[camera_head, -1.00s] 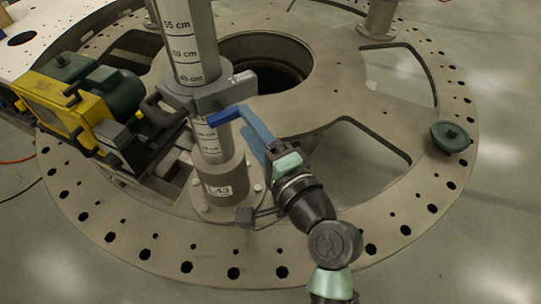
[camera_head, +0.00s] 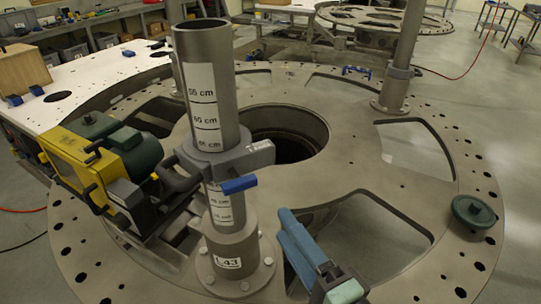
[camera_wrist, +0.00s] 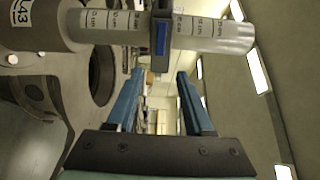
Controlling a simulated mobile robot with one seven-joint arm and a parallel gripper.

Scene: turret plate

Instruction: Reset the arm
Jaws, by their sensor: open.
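My gripper (camera_head: 289,224) has long blue fingers and is at the lower middle of the head view, right of the post's foot. In the wrist view the two fingers (camera_wrist: 160,78) stand apart with nothing between them. The grey clamp (camera_head: 228,158) with a blue lever (camera_head: 239,185) sits around the upright grey post (camera_head: 205,70), which has a cm scale. In the wrist view the clamp (camera_wrist: 161,12) and its blue lever (camera_wrist: 161,38) are beyond the fingertips, with a visible gap. Most of my arm is outside the head view.
The post stands on a large round turret plate (camera_head: 400,265) with bolt holes and cut-outs. A yellow and green machine (camera_head: 95,165) is close on the post's left. A green knob-like part (camera_head: 474,212) lies on the right rim. A second post (camera_head: 400,60) stands at the back.

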